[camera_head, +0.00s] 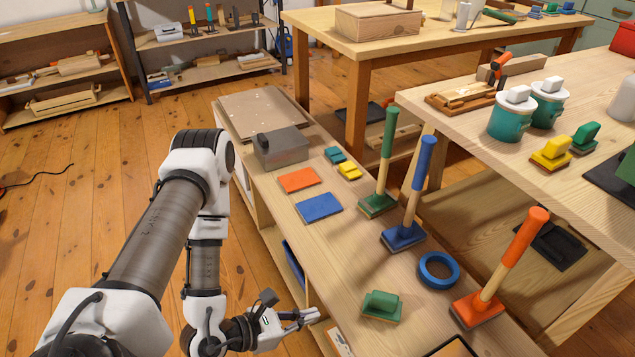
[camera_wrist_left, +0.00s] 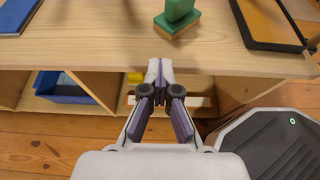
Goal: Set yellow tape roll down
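No yellow tape roll can be made out for certain. A small yellow thing (camera_wrist_left: 135,77) shows in the left wrist view in the open shelf below the bench top, too small to identify. My left gripper (camera_head: 312,316) is low beside the front edge of the long bench (camera_head: 345,285). In the left wrist view its fingertips (camera_wrist_left: 160,70) meet in front of the bench edge, with nothing visible between them. A blue tape roll (camera_head: 439,270) lies flat on the bench between the blue-handled and orange-handled tools. My right gripper is not in view.
A green-handled block (camera_head: 382,306) stands on the bench near my left gripper; it also shows in the left wrist view (camera_wrist_left: 178,16). Upright tools with green (camera_head: 387,150), blue (camera_head: 424,165) and orange (camera_head: 515,245) handles stand behind. A blue bin (camera_wrist_left: 62,87) sits in the shelf below.

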